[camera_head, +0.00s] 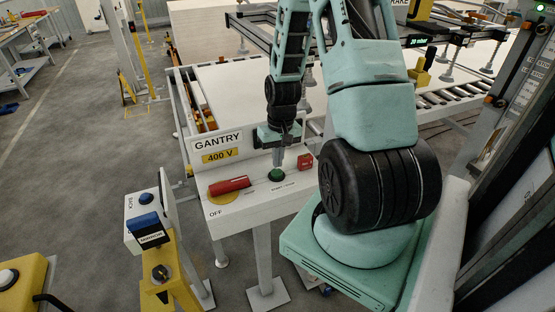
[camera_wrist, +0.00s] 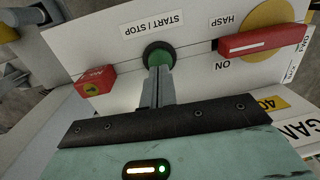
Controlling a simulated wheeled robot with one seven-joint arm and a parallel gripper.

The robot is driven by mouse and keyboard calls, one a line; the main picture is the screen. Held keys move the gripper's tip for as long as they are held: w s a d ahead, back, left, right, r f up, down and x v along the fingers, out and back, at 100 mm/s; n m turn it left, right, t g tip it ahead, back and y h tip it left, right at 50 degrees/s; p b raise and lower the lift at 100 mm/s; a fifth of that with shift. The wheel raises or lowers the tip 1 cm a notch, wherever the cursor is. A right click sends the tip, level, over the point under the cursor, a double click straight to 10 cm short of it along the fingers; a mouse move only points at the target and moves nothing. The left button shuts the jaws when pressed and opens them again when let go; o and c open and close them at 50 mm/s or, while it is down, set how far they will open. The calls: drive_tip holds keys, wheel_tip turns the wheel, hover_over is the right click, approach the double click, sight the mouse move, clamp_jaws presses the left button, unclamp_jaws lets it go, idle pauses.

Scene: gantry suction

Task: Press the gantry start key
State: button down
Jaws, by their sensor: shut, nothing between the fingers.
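The gantry control box (camera_head: 216,206) is a white panel labelled GANTRY and 400 V. Its start key is a round green button (camera_head: 276,175) in a dark ring; the wrist view shows the green button (camera_wrist: 159,56) under a START / STOP label. My gripper (camera_head: 279,164) is shut and empty, pointing down at the button. In the wrist view its fingertips (camera_wrist: 160,70) overlap the near edge of the green button. I cannot tell whether they touch it. Part of the button is hidden behind the fingertips.
A red switch handle (camera_head: 229,185) on a yellow disc lies left of the button, near ON and HASP labels in the wrist view. A small red block (camera_head: 305,161) sits right of it. A yellow post (camera_head: 162,270) and a roller conveyor (camera_head: 445,100) stand nearby.

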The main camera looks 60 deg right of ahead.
drive_tip(key=shift+f, duration=0.9)
